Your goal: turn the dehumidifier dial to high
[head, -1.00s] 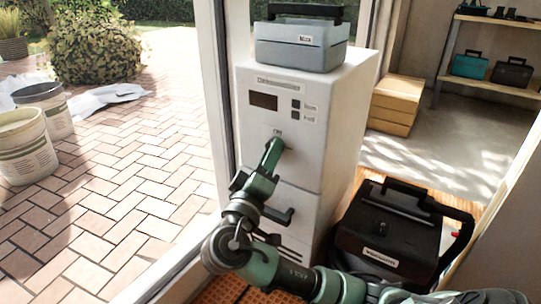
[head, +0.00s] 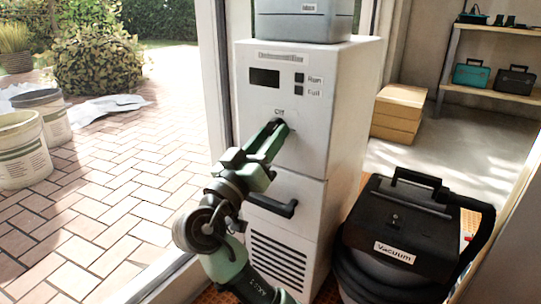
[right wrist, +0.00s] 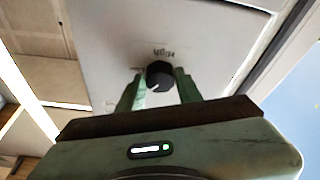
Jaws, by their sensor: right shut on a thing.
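The dehumidifier (head: 340,110) is a tall white cabinet with a dark display, a lower handle and vent slots. Its dial (right wrist: 160,73) is a small black knob with a pale pointer mark, seen in the right wrist view. The mark points down and left in that view, away from the blurred label above the knob. My right gripper (head: 279,126) reaches the front panel just below the "Off" label. In the right wrist view its green fingers (right wrist: 159,84) are on both sides of the dial, shut on it. In the head view the gripper hides the dial. My left gripper is not in view.
A grey case (head: 300,27) sits on top of the dehumidifier. A black vacuum (head: 400,225) with a hose stands close on its right. Cardboard boxes (head: 397,112) and a shelf (head: 490,95) are behind. A door frame (head: 212,70) and buckets (head: 22,150) are left.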

